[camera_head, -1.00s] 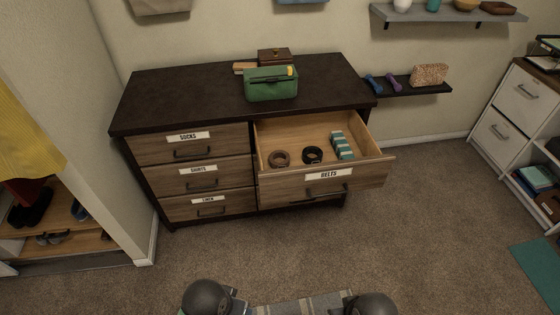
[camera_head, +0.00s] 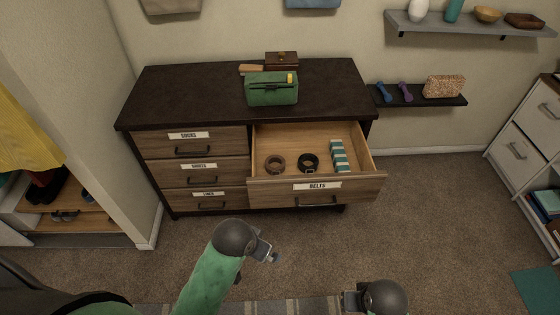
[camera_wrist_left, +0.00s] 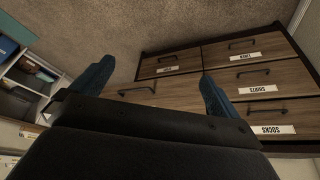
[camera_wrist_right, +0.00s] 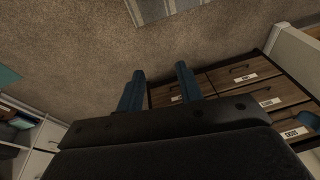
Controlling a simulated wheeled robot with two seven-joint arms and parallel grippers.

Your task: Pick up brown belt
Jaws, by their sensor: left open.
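The brown belt (camera_head: 275,164) lies coiled at the left of the open BELTS drawer (camera_head: 350,186) in the head view. A black belt (camera_head: 308,162) is coiled to its right. My left gripper (camera_head: 271,257) is in front of the dresser, below and apart from the drawer. Its fingers are spread wide and empty in the left wrist view (camera_wrist_left: 152,88). My right gripper (camera_head: 350,300) is low at the bottom of the head view. Its fingers are apart with nothing between them in the right wrist view (camera_wrist_right: 160,88). Neither wrist view shows the brown belt.
Teal-and-white boxes (camera_head: 339,155) stand in the drawer's right part. A green bag (camera_head: 271,90) and a brown box (camera_head: 282,60) are on the dresser top (camera_head: 190,92). Wall shelves are at the right, with a white cabinet (camera_head: 530,125) beyond.

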